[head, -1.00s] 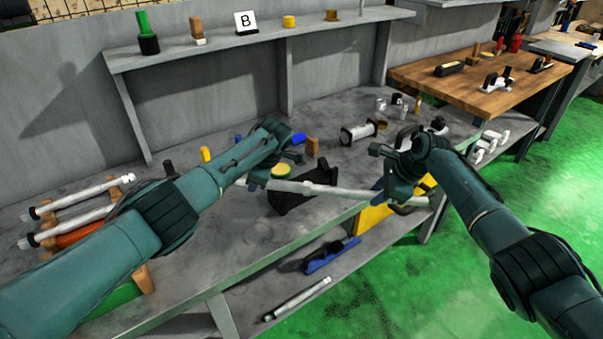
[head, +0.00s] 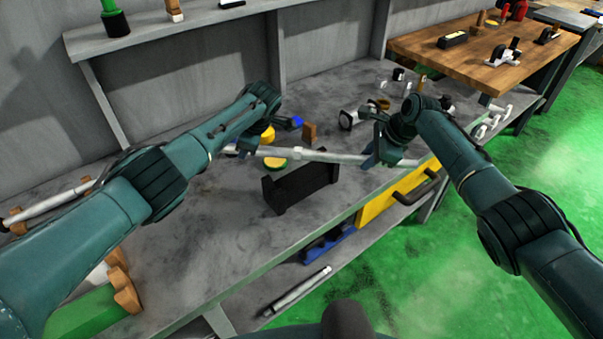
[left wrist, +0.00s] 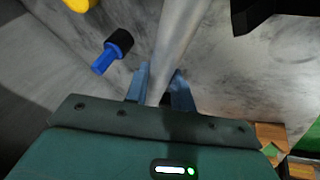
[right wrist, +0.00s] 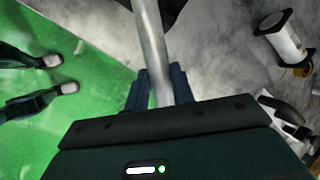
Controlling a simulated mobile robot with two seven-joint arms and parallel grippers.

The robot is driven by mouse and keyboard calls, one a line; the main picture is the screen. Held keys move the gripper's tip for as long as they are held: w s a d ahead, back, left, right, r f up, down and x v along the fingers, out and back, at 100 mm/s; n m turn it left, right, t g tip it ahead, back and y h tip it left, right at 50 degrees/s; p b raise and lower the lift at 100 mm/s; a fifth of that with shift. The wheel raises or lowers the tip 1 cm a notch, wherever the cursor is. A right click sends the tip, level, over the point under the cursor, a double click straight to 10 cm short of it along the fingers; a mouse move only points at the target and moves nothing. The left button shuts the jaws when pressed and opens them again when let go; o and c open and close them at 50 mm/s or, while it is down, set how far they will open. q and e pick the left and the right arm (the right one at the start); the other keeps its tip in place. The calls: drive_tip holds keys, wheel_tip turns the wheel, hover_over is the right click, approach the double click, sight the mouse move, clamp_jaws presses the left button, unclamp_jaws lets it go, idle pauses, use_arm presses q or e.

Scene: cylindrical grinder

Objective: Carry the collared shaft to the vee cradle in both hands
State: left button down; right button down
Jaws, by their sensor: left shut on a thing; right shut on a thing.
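The collared shaft (head: 325,157) is a long pale metal bar with a thicker collar (head: 298,153) near its middle. It spans between my two grippers, roughly level. My left gripper (head: 243,147) is shut on its left part; the left wrist view shows the shaft (left wrist: 178,40) between the fingers. My right gripper (head: 374,156) is shut on its right part, also seen in the right wrist view (right wrist: 160,88). The black vee cradle (head: 300,187), with raised ends, stands on the bench. In the head view the shaft passes just above and behind it, apart from it.
Another bar (head: 297,290) lies on the lower shelf. Bench left of the cradle is clear.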

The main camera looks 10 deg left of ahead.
use_arm(q)
drive_tip(key=shift+w, duration=0.1)
use_arm(e)
drive_tip(key=shift+w+r, duration=0.1)
idle(0.5)
